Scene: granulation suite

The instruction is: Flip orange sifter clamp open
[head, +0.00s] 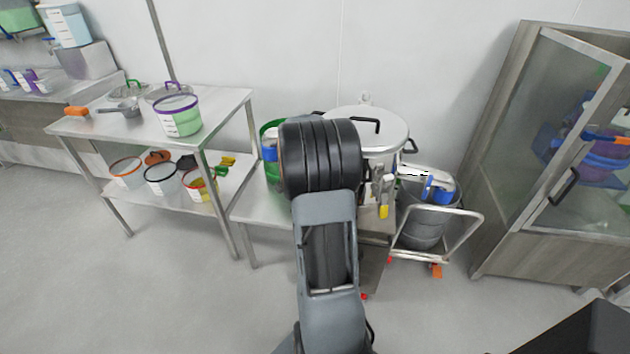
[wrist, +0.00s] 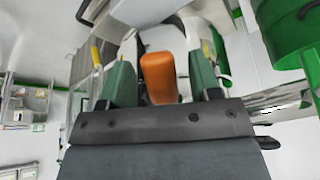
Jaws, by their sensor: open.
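The orange sifter clamp (wrist: 160,78) shows in the wrist view as a rounded orange lever. It appears between the two greenish fingers of my gripper (wrist: 163,70), which is open, with a gap visible on each side. Whether the clamp lies at fingertip depth is hard to tell. The sifter (head: 368,127) is the round steel vessel with a flat lid and black handle in the head view. My black wrist covers its left part, hiding the orange clamp and my fingers there. A yellow-tipped clamp (head: 384,211) hangs on its front side, and a yellow lever (wrist: 96,57) also shows in the wrist view.
A green container (head: 272,132) stands left of my wrist. A wheeled cart with a grey drum (head: 421,228) is close on the right, beside a glass-door cabinet (head: 560,150). A steel table (head: 225,110) with buckets is at left. The floor in front is clear.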

